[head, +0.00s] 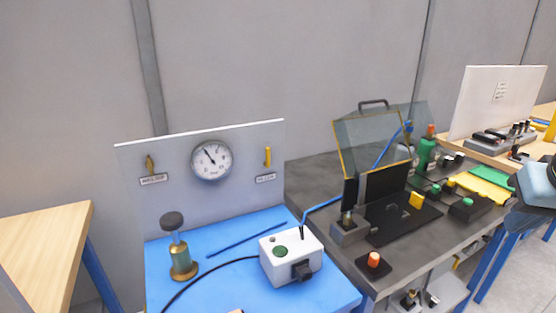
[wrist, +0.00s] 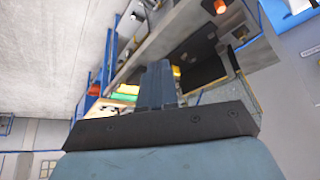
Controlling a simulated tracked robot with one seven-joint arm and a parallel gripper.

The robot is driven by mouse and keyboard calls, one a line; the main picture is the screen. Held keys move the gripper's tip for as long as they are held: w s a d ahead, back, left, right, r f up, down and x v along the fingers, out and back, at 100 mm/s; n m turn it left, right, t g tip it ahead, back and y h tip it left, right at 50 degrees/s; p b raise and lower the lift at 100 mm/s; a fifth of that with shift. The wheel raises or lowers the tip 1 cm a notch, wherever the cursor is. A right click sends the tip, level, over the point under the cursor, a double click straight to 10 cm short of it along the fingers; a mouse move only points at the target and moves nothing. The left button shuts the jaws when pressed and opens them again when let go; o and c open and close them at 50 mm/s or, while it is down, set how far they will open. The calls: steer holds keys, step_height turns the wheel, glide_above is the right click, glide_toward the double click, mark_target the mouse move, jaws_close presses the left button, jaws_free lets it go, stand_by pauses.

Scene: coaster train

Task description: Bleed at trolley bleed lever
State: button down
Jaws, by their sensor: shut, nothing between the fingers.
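A blue-topped trolley (head: 222,243) stands at the front left with an upright grey-white panel (head: 225,150). A yellow lever (head: 268,156) points upright on the panel's right side above a small label. A brass-coloured lever or valve (head: 150,164) sits on the left above another label. I cannot read either label well enough to tell which is the bleed lever. A round gauge (head: 211,160) is between them. My gripper (wrist: 158,70) is shut and empty in the wrist view. Part of my arm's end shows at the head view's right edge, far from the panel.
A white box with a green button (head: 291,256) and a brass, dark-knobbed device (head: 180,250) stand on the trolley. A dark bench (head: 330,165) with a tilted clear guard (head: 370,140) is to the right. A wooden table (head: 45,245) is at far left.

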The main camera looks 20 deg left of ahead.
steer(key=c, duration=1.9)
jaws_free()
steer(key=shift+o, duration=0.9)
steer(key=shift+w, duration=0.1)
steer(key=o, duration=0.6)
steer(key=w+a+t, duration=0.1)
steer(key=w, duration=0.3)
steer(key=w+a+f+n+t, duration=0.1)
steer(key=w+a, duration=0.1)
steer(key=w, duration=0.1)
steer(key=w+a+n+t, duration=0.1)
steer(key=w, duration=0.3)
steer(key=shift+w+a+f+y, duration=0.15)
steer(key=shift+w+a+y, duration=0.15)
steer(key=shift+a+y, duration=0.1)
steer(key=n+t+y, duration=0.2)
steer(key=n+y, duration=0.7)
steer(key=y, duration=0.5)
glide_toward(269, 153)
steer(key=x, duration=0.9)
steer(key=shift+w+f, duration=0.1)
jaws_close()
